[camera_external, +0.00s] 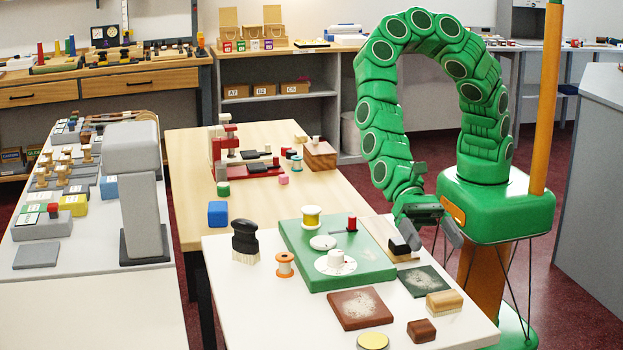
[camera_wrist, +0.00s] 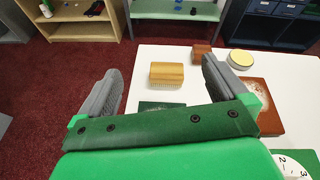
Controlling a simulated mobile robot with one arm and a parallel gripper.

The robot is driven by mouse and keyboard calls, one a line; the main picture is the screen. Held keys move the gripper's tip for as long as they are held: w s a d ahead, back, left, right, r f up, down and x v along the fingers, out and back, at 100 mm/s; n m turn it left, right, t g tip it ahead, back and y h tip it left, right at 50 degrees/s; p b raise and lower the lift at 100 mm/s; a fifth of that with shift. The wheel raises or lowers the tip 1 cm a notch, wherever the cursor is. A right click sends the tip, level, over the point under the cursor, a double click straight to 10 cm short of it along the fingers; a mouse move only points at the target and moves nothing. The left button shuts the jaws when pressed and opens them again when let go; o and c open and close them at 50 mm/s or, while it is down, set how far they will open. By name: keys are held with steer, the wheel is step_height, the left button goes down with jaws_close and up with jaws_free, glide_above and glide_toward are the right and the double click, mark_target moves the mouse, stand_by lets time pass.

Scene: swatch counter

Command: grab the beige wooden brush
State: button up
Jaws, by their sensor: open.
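The beige wooden brush (camera_external: 444,301) lies on the white table near its right front edge, with a tan wooden back and pale bristles below. In the wrist view the brush (camera_wrist: 167,73) shows ahead, between and beyond the two fingers, with its bristles facing the camera. My gripper (camera_external: 431,236) is open and empty, above the table's right side and behind the brush in the external view. In the wrist view my gripper (camera_wrist: 160,68) has its grey fingers spread wide, and they are not touching the brush.
A dark green square (camera_external: 420,282) lies beside the brush. A brown square (camera_external: 362,309), a small brown block (camera_external: 421,330) and a yellow-topped tin (camera_external: 373,341) are nearby. A green board (camera_external: 294,235) with a white dial and a yellow spool stands left. A black-handled brush (camera_external: 245,238) stands further left.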

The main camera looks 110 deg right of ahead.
mark_target(446, 297)
steer(key=f+m, duration=0.1)
steer(key=f, duration=0.1)
steer(key=a+f+m, duration=0.1)
steer(key=f, duration=0.1)
steer(key=w+f, duration=0.1)
steer(key=f, duration=0.1)
steer(key=shift+w+a+m+t+h, duration=0.1)
steer(key=shift+a+m+t+h, duration=0.05)
steer(key=shift+m+t+h, duration=0.2)
steer(key=shift+x, duration=3.8)
steer(key=c, duration=1.1)
steer(key=shift+o, duration=0.2)
steer(key=shift+r, duration=0.1)
steer(key=shift+r, duration=0.35)
steer(key=r, duration=0.3)
steer(key=shift+s+d, duration=0.25)
steer(key=shift+s, duration=0.05)
steer(key=s+d+r, duration=0.8)
steer(key=d+r, duration=0.1)
steer(key=d, duration=0.1)
steer(key=shift+s, duration=0.35)
